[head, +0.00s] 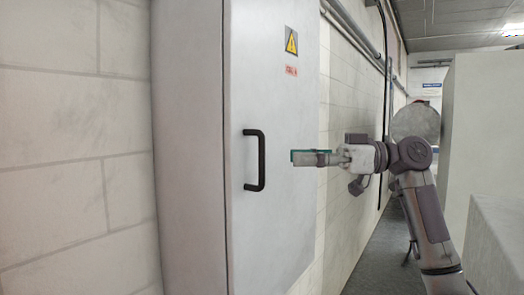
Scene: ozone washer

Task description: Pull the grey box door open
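The tall grey box (189,150) stands against the wall in the left half of the head view. Its door (285,215) faces right and looks shut. A black bar handle (261,160) stands upright on the door near its left edge. My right gripper (297,157) is to the right of the handle at about mid-handle height, apart from it in the picture. Its fingers point left and are seen edge-on, so I cannot tell how far apart they are. Nothing shows in it. My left gripper is not in view.
A yellow warning sign (291,41) and a red label (291,71) are on the door. Pipes (352,28) run along the white block wall. A pale grey cabinet (487,140) stands at the right. A strip of dark floor (372,250) is free between.

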